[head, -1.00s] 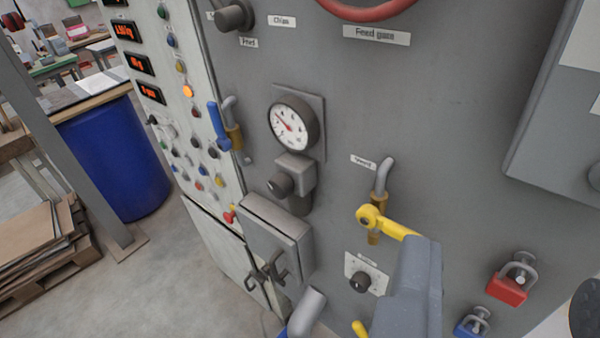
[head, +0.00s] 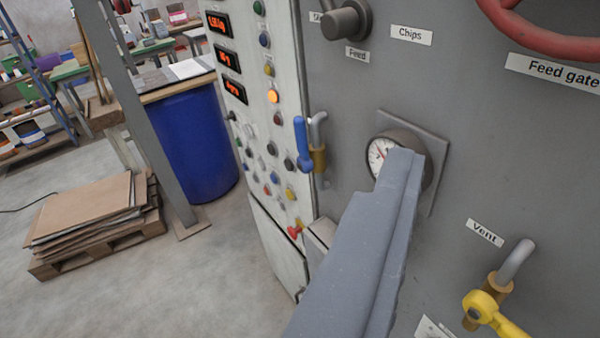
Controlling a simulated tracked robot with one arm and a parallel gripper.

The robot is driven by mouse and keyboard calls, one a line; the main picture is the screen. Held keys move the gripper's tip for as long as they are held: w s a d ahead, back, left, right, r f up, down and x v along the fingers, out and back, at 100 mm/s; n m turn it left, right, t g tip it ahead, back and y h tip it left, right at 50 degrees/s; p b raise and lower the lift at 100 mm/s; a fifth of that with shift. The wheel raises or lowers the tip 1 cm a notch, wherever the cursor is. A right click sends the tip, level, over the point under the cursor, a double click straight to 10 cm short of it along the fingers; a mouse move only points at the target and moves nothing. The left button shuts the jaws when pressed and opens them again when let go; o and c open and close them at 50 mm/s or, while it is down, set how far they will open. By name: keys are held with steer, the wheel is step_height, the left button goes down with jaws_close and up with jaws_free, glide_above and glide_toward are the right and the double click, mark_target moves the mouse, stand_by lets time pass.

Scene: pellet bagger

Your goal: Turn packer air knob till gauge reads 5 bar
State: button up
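The round white-faced gauge (head: 378,151) sits on a square plate on the grey panel. Only the left part of its dial shows, with a bit of needle; the reading is not legible. My gripper (head: 404,158) is a long grey-blue shape reaching up from the bottom middle, its tip in front of the gauge in the picture. I cannot tell whether it touches anything or how its fingers stand. The knob below the gauge is hidden behind my gripper. No packer air label can be read.
A blue-handled valve (head: 302,145) stands left of the gauge. A yellow-handled vent valve (head: 482,306) is at lower right, a red feed gate wheel (head: 545,35) at upper right. A button panel (head: 262,150) is left. Open floor lies by a cardboard-stacked pallet (head: 95,240).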

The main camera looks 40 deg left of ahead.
steer(key=w+a+f+m+t+p, duration=0.1)
steer(key=w+a+f, duration=0.15)
steer(key=a, duration=0.25)
steer(key=w+a+f+m+t+y, duration=0.1)
steer(key=w+a, duration=0.2)
steer(key=a, duration=0.2)
steer(key=w+a+f+m+t+p, duration=0.1)
steer(key=w+a+f, duration=0.15)
steer(key=a, duration=0.25)
steer(key=s+a+f+m+g+h+p, duration=0.15)
steer(key=f+h, duration=0.35)
steer(key=f, duration=0.5)
steer(key=s+a+f+m+g+h+b, duration=0.1)
steer(key=s+f+h, duration=0.3)
steer(key=f, duration=0.6)
steer(key=w+d, duration=0.2)
steer(key=w, duration=0.5)
steer(key=w+d+h+b, duration=0.1)
steer(key=w+d, duration=0.1)
steer(key=w, duration=0.5)
steer(key=shift+d, duration=0.4)
steer(key=shift+r, duration=0.1)
steer(key=c, duration=1)
